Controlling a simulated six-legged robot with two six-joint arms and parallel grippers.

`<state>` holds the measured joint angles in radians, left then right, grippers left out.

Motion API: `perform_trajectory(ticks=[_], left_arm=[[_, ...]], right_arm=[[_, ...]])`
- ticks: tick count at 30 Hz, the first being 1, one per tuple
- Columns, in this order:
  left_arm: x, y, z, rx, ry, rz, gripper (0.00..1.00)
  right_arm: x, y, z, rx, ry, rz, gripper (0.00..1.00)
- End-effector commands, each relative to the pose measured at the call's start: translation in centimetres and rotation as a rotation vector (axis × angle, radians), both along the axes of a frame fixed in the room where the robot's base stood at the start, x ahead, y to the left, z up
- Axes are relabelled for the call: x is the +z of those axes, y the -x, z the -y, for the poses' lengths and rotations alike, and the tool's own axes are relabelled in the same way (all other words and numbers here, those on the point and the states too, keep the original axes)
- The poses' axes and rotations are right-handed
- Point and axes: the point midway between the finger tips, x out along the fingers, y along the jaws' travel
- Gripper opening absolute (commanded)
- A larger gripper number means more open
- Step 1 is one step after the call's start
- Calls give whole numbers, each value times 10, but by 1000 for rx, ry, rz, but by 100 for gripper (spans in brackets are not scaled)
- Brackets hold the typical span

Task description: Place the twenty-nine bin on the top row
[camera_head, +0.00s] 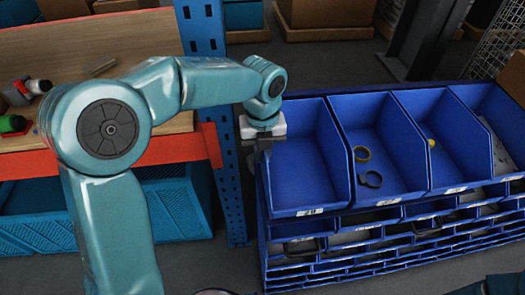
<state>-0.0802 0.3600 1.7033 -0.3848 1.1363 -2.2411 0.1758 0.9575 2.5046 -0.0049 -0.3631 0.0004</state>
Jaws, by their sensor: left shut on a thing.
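A blue bin (305,165) sits at the left end of the top row of the bin rack (375,262). It looks empty, and the label on its front is too small to read surely. My left gripper (263,147) points down at this bin's left wall and is shut on it; the fingertips are partly hidden. Beside it in the top row are a bin with two small rings (377,145), a bin with a small yellow piece (440,140) and a bin at the right end (495,125). My right gripper is out of view.
A wooden workbench with an orange edge (190,150) and a blue post (207,45) stands left of the rack. A blue crate (175,205) is under the bench. Boxes (325,15) stand behind. Grey floor shows between bench and rack.

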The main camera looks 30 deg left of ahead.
Motion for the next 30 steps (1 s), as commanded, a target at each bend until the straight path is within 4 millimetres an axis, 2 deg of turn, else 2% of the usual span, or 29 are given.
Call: perform_trajectory(ticks=[4,6,7,15,19,23,30], left_arm=[[-4,0,0,0,0,1,0],[-3,0,0,0,0,0,25],[-3,0,0,0,0,0,34],[-3,0,0,0,-1,-1,34],[6,0,0,0,-1,1,34],[32,-1,0,0,-1,4,34],[88,-1,0,0,1,4,34]], right_arm=[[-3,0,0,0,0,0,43],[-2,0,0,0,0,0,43],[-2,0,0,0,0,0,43],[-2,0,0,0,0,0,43],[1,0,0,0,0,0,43],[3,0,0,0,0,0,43],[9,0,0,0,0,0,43]])
